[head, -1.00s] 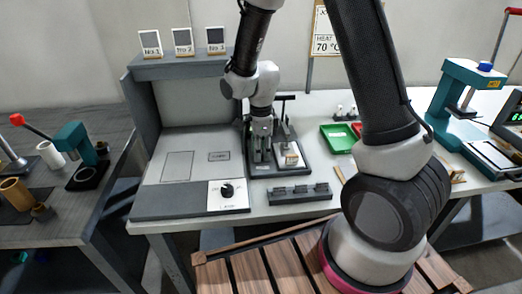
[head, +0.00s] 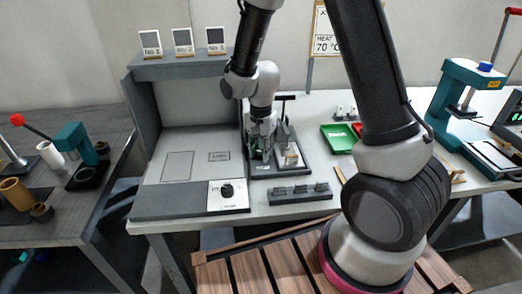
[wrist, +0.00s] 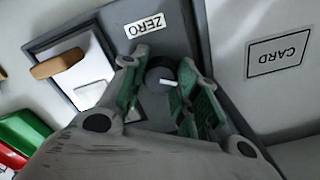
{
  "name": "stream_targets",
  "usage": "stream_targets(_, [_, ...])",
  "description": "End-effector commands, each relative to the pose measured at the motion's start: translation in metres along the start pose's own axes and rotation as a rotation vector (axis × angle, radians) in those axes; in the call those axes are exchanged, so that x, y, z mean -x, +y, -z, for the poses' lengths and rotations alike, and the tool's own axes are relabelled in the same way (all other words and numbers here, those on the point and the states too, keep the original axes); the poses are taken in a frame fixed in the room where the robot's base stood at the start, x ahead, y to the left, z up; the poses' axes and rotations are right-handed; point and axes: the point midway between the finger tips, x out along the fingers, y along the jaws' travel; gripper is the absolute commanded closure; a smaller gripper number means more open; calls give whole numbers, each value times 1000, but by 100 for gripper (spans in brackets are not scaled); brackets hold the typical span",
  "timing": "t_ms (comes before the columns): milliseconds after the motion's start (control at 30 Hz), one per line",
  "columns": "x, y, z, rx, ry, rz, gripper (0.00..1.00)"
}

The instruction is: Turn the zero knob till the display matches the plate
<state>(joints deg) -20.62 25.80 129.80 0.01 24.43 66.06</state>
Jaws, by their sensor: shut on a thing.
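The zero knob (wrist: 157,66) is a dark round knob with a white pointer mark, beside the white ZERO label (wrist: 146,25) in the wrist view. My gripper (wrist: 163,78) is shut on the knob, with one green-padded finger on each side of it. In the head view my gripper (head: 262,150) reaches down onto the dark instrument base (head: 268,172), and its fingers hide the knob.
A white pad with a tan block (wrist: 60,63) lies beside the knob. A CARD panel (wrist: 278,53) lies on the other side. A green tray (head: 338,136) stands to the right.

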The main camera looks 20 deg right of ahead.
Motion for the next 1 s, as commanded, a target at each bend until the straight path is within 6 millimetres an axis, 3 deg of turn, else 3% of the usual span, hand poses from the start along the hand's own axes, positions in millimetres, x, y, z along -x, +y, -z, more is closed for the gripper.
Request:
stream_targets(500, [1, -1, 1, 411, 2, 2, 94])
stream_targets(1000, [1, -1, 1, 545, 3, 3, 94])
